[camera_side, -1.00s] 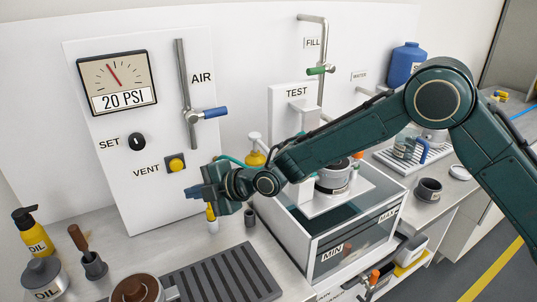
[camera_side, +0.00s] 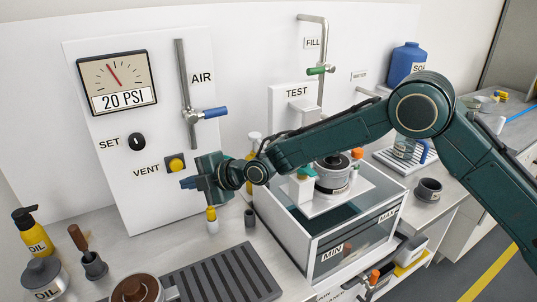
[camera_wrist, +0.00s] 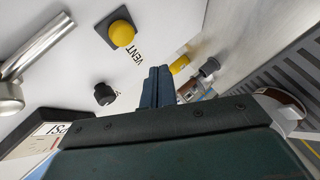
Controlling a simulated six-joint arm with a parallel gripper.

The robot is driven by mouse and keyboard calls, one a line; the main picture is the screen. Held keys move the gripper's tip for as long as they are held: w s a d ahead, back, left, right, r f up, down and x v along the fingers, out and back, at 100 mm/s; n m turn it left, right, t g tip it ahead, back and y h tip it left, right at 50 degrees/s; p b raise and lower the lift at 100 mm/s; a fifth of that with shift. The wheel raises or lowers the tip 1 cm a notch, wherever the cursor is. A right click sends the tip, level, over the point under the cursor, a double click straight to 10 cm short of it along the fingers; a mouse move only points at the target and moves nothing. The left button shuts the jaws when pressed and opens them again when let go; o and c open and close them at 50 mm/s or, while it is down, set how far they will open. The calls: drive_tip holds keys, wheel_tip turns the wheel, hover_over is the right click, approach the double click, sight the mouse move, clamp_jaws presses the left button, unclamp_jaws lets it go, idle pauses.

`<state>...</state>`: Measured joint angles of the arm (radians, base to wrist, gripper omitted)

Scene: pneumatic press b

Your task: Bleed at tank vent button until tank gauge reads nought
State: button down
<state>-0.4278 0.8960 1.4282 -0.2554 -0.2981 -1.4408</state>
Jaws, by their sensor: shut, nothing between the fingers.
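The yellow vent button (camera_side: 176,164) sits on a dark square plate on the white panel, right of the word VENT. It also shows in the wrist view (camera_wrist: 122,33), uncovered. The tank gauge (camera_side: 117,82) at the panel's upper left reads 20 PSI, its red needle tilted left of upright. My gripper (camera_side: 187,183) is shut and empty. In the side view its fingertips point left, just below and right of the button. In the wrist view the closed blue fingers (camera_wrist: 158,72) point up the picture, apart from the button and to its lower right.
The black SET knob (camera_side: 137,142) is left of and above the button. The AIR valve's blue handle (camera_side: 215,113) is above my gripper. A yellow-capped bottle (camera_side: 212,220) stands close below it. The glass-walled test tank (camera_side: 330,256) is to the right.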

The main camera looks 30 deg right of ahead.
sight(174, 171)
drive_tip(key=shift+w, duration=2.45)
drive_tip(key=shift+w, duration=0.95)
idle(1.3)
drive_tip(key=shift+s, duration=0.15)
idle(2.8)
drive_tip(key=shift+s, duration=0.8)
